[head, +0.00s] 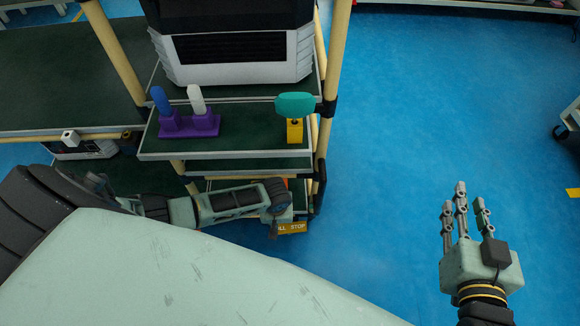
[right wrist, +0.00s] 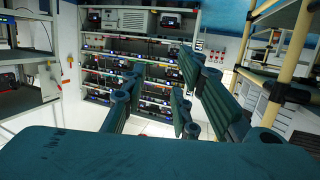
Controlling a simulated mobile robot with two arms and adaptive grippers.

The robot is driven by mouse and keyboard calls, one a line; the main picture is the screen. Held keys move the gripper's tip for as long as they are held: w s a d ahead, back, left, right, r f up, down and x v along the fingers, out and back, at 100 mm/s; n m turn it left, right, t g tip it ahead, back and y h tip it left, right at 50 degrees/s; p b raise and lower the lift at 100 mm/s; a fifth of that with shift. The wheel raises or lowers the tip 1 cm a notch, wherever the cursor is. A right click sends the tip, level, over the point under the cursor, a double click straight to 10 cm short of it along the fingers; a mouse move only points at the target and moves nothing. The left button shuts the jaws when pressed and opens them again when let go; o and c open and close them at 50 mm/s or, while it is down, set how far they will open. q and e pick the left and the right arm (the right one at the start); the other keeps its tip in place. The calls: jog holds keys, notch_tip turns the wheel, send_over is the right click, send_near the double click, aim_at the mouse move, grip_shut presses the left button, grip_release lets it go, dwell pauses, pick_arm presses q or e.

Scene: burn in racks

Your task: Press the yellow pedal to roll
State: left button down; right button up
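A yellow pedal (head: 291,227) with partly covered lettering, where "STOP" can be read, sits low at the front right foot of the rack in the head view. My left arm reaches in from the left, and its end (head: 278,208) is right at the pedal, covering part of it. I cannot tell whether it touches the pedal, and its fingers are too small and dark to read. My right gripper (head: 464,200) is open and empty over the blue floor, well right of the pedal. Its spread fingers also show in the right wrist view (right wrist: 180,95).
The rack has tan posts (head: 335,50) and a green shelf (head: 245,143). On it are a purple holder (head: 190,125) with blue and white handles, and a yellow block (head: 295,131) under a teal knob (head: 295,104). Blue floor (head: 420,110) to the right is clear.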

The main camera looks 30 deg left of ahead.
jog(key=shift+s+d+f+g+h+p, duration=0.2)
jog(key=shift+s+f+g, duration=0.25)
jog(key=shift+f, duration=0.4)
jog(key=shift+s+d+f+g+h+p, duration=0.2)
jog(key=shift+s+f+g, duration=0.25)
jog(key=shift+f, duration=0.35)
jog(key=shift+s+d+f+g+h+p, duration=0.1)
jog(key=shift+s+d+f+g, duration=0.3)
jog(key=shift+f, duration=0.45)
jog(key=shift+a, duration=0.1)
